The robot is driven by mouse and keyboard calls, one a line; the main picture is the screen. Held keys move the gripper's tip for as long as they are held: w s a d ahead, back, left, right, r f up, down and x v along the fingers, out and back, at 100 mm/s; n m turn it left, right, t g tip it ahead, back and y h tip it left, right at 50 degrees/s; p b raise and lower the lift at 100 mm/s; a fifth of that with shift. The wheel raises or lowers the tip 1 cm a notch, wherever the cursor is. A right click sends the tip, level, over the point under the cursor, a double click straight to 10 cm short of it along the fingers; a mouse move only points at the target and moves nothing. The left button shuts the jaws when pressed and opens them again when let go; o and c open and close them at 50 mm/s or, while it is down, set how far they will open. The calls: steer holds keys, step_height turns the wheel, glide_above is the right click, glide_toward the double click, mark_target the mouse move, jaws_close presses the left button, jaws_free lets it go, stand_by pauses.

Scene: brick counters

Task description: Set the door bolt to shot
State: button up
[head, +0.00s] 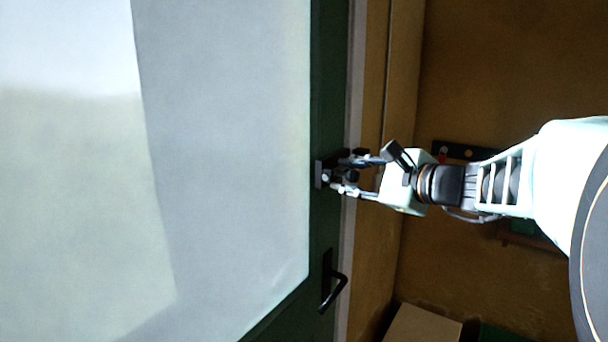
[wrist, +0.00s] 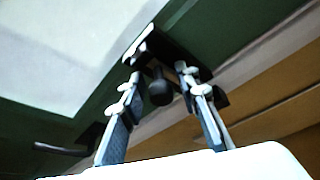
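The door bolt is a dark fitting on the green door frame; its plate (head: 319,174) shows at the edge of the door in the head view. In the wrist view the bolt plate (wrist: 165,50) and its round dark knob (wrist: 160,90) show. My gripper (head: 345,174) is right at the bolt. In the wrist view my gripper (wrist: 160,88) is open, with one finger on each side of the knob and gaps visible beside it. Whether the bolt's rod is out or in cannot be told.
A black door handle (head: 333,283) sits on the green door (head: 327,235) below the bolt; it also shows in the wrist view (wrist: 62,149). A large glass pane fills the left. A brown wall (head: 480,50) lies to the right, with a box (head: 422,325) below.

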jaws_close()
steer(key=w+d, duration=0.2)
steer(key=w, duration=0.1)
steer(key=shift+d+r, duration=0.1)
steer(key=shift+d, duration=0.1)
steer(key=shift+c, duration=0.6)
jaws_free()
steer(key=o, duration=0.4)
steer(key=shift+w+d, duration=0.1)
steer(key=shift+w, duration=0.05)
steer(key=shift+o, duration=0.2)
